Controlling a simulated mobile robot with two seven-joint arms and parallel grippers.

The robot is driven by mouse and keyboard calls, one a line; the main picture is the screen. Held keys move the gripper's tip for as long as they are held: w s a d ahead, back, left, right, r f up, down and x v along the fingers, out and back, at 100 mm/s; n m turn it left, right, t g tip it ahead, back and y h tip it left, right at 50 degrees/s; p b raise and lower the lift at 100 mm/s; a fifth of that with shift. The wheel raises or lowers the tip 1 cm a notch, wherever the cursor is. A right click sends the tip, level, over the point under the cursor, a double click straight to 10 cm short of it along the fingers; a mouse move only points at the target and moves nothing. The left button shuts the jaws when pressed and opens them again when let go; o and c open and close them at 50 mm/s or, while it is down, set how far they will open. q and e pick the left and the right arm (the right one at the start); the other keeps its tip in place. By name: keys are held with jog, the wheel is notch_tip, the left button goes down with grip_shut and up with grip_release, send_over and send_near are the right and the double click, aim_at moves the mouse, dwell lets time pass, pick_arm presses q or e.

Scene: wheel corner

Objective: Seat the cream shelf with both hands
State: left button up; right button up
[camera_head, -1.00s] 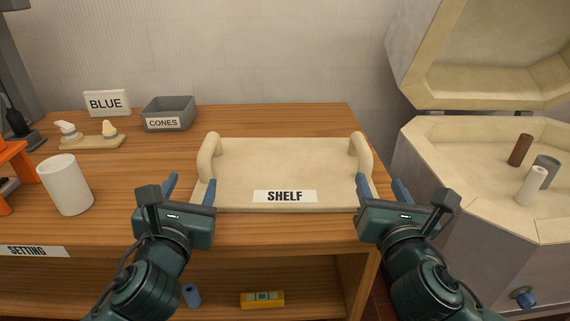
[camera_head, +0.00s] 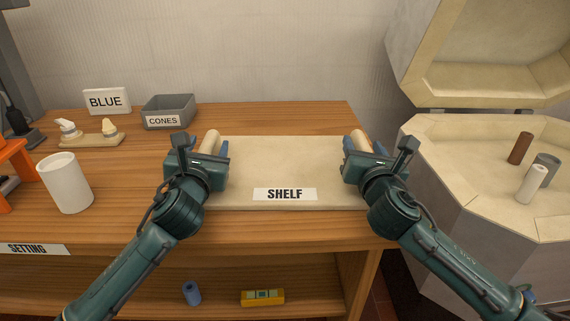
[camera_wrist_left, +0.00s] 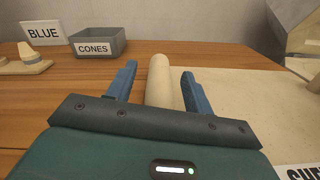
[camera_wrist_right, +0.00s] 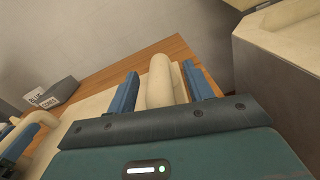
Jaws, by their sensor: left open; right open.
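The cream shelf (camera_head: 285,165) lies flat on the wooden table, with a "SHELF" label on its front edge. It has a raised handle at each end. My left gripper (camera_head: 210,148) is open around the left handle; in the left wrist view the handle (camera_wrist_left: 160,82) stands between the two blue fingers. My right gripper (camera_head: 364,146) is open around the right handle; in the right wrist view that handle (camera_wrist_right: 160,80) stands between its fingers. I cannot tell whether any finger touches a handle. The grippers hide much of both handles in the head view.
An open cream-lined kiln-like chamber (camera_head: 450,130) stands at the right, holding several small posts, with its lid raised. A white cup (camera_head: 65,184), a grey "CONES" bin (camera_head: 168,112) and a "BLUE" sign (camera_head: 107,101) are on the table's left. A yellow level (camera_head: 262,297) lies underneath.

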pick_arm(q)
jog(key=shift+w, duration=0.25)
pick_arm(e)
jog(key=shift+w, duration=0.25)
pick_arm(q)
jog(key=shift+c, duration=0.4)
pick_arm(e)
jog(key=shift+c, duration=0.3)
pick_arm(q)
grip_shut()
pick_arm(e)
grip_shut()
pick_arm(q)
jog(key=shift+r, duration=0.3)
pick_arm(e)
jog(key=shift+r, duration=0.3)
